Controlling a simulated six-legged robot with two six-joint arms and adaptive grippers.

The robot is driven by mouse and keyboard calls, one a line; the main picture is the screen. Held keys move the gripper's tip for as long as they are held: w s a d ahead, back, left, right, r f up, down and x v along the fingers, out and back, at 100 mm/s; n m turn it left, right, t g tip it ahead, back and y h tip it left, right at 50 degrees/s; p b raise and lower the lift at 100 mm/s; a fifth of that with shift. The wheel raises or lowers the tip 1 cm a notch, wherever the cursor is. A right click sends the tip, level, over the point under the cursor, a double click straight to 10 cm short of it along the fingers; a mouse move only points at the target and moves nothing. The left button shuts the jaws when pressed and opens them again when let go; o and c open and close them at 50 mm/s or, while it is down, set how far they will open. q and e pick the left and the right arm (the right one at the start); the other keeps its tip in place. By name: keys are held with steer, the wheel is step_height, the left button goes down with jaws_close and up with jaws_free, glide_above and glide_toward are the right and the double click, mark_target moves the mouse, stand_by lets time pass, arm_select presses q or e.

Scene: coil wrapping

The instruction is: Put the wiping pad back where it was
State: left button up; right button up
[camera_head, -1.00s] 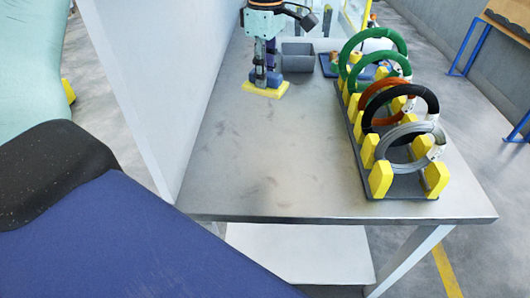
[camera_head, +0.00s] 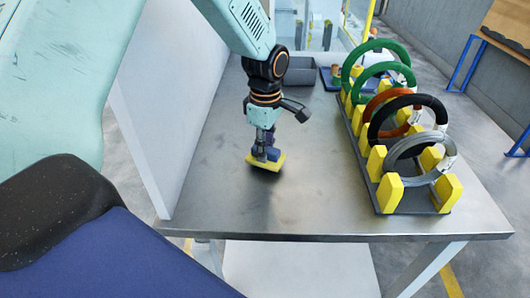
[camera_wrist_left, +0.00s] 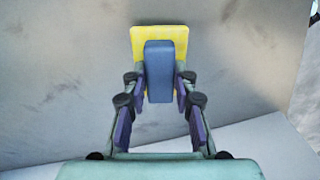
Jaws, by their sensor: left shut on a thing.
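The wiping pad is a yellow slab (camera_head: 270,163) with a blue block handle. My left gripper (camera_head: 261,150) points down at the middle of the metal table and is shut on the handle. The left wrist view shows the blue handle (camera_wrist_left: 158,70) between the two fingers, with the yellow pad (camera_wrist_left: 178,36) beyond it. A dark shadow lies just under the pad; I cannot tell whether it touches the tabletop. My right gripper is not in view.
A rack (camera_head: 404,201) with yellow posts holds several coils, green, orange, black and grey, along the table's right side. A grey bin (camera_head: 299,71) stands at the back. A pale wall panel (camera_head: 160,130) borders the left. The tabletop (camera_head: 310,190) between is clear.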

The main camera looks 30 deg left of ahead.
arm_select(q)
steer(key=shift+d+f, duration=0.15)
steer(key=shift+f, duration=0.5)
steer(key=shift+w+d+f, duration=0.1)
steer(key=shift+w+f, duration=0.1)
steer(key=shift+w, duration=0.25)
steer(key=o, duration=0.6)
steer(key=shift+o, duration=0.8)
steer(key=shift+s+a, duration=0.15)
steer(key=shift+a, duration=0.1)
steer(key=shift+o, duration=1.3)
steer(key=shift+s+d+r, duration=0.1)
steer(key=shift+s+r, duration=0.1)
steer(key=shift+s, duration=0.05)
steer(key=shift+w+f, duration=0.15)
steer(key=shift+w, duration=0.2)
steer(key=shift+r, duration=0.2)
step_height(320, 180, up, 10)
steer(key=p, duration=0.3)
steer(key=shift+s+r, duration=0.1)
steer(key=shift+r, duration=0.8)
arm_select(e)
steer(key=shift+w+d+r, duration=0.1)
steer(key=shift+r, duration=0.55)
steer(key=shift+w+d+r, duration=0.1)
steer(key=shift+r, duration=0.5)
arm_select(q)
steer(key=shift+f, duration=0.1)
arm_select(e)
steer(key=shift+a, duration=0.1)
